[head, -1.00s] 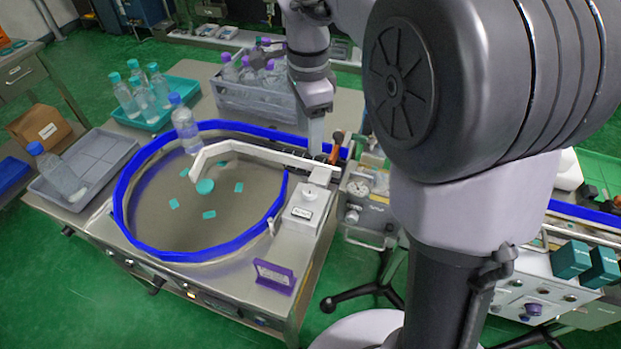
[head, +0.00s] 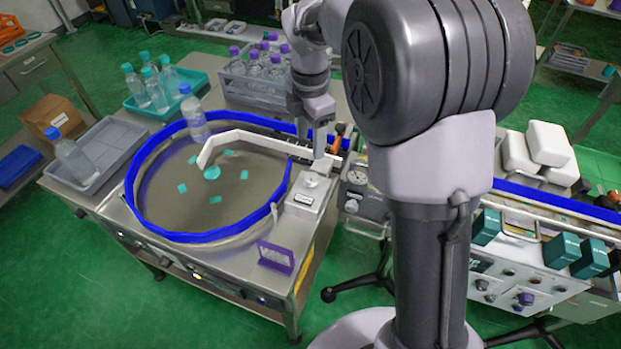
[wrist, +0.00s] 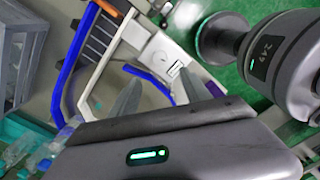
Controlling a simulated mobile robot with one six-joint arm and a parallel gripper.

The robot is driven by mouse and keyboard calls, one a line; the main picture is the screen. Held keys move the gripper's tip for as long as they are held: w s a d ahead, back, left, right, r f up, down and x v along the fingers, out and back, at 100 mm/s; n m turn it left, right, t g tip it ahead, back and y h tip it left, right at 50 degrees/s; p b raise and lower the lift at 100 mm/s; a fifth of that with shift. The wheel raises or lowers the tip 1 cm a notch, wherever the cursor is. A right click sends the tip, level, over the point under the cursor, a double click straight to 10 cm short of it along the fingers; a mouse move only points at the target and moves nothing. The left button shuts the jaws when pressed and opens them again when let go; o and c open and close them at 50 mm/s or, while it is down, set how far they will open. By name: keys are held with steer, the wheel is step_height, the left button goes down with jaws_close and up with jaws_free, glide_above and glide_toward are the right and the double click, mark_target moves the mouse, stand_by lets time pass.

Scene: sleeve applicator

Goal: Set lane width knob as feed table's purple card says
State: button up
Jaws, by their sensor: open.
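The purple card (head: 276,257) stands at the near right corner of the feed table (head: 225,270); its print is too small to read. A light box with a small round knob (head: 311,181) on top sits at the right of the blue-rimmed disc, at the end of the white guide arm. This looks like the lane width knob; its setting cannot be read. My gripper (head: 320,152) points down just beyond the box, apart from the knob. In the wrist view my gripper (wrist: 155,92) has its fingers spread and empty, with the box and knob (wrist: 159,56) beyond them.
A grey crate of purple-capped bottles (head: 257,75) is behind. A gauge panel (head: 357,190) and the orange-handled part (head: 340,130) are close right of my gripper.

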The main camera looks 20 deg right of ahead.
mark_target(310, 178)
step_height(310, 178, down, 12)
steer(key=b, duration=0.5)
steer(key=shift+f, duration=0.2)
jaws_close()
